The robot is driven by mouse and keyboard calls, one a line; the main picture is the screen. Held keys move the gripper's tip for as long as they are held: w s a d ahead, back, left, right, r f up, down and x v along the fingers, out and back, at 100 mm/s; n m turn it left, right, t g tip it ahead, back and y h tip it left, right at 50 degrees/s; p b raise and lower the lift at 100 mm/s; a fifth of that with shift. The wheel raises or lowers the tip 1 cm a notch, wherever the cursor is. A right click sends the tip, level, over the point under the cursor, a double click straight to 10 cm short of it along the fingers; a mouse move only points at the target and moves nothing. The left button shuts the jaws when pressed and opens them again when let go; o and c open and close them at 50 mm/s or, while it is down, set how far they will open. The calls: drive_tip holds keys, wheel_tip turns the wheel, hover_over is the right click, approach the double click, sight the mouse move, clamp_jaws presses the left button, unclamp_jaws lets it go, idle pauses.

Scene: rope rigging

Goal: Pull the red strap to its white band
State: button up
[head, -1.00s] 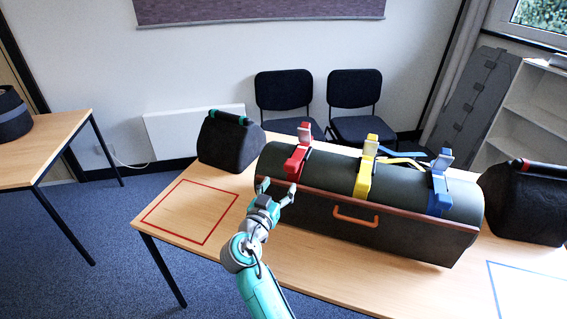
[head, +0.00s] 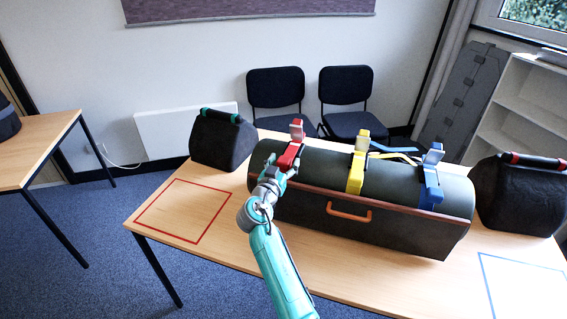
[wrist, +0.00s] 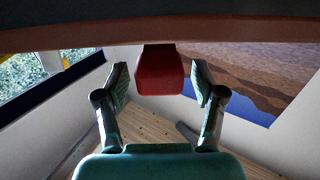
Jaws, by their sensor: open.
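The red strap (head: 289,156) lies over the left part of a dark green rounded chest (head: 320,172), with a red and grey buckle (head: 297,131) standing up on top. My gripper (head: 275,168) is at the chest's front edge, just in front of the red strap and partly covering its lower end. In the wrist view the red strap's block-like end (wrist: 157,75) shows between the two spread fingers of my gripper (wrist: 159,82). Gaps show on both sides of it, so the fingers do not grip it. I cannot make out a white band.
A yellow strap (head: 356,172) and a blue strap (head: 430,185) cross the chest to the right. An orange handle (head: 348,214) is on its front. Black bags stand left (head: 222,142) and right (head: 515,195). The table's red-outlined square (head: 185,210) is empty.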

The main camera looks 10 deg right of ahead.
sight(282, 165)
clamp_jaws()
drive_tip(key=v, duration=0.4)
drive_tip(key=shift+s+a, duration=0.15)
drive_tip(key=shift+s, duration=0.05)
drive_tip(key=shift+s+a, duration=0.2)
drive_tip(key=shift+s, duration=0.25)
unclamp_jaws()
drive_tip(key=v, duration=1.2)
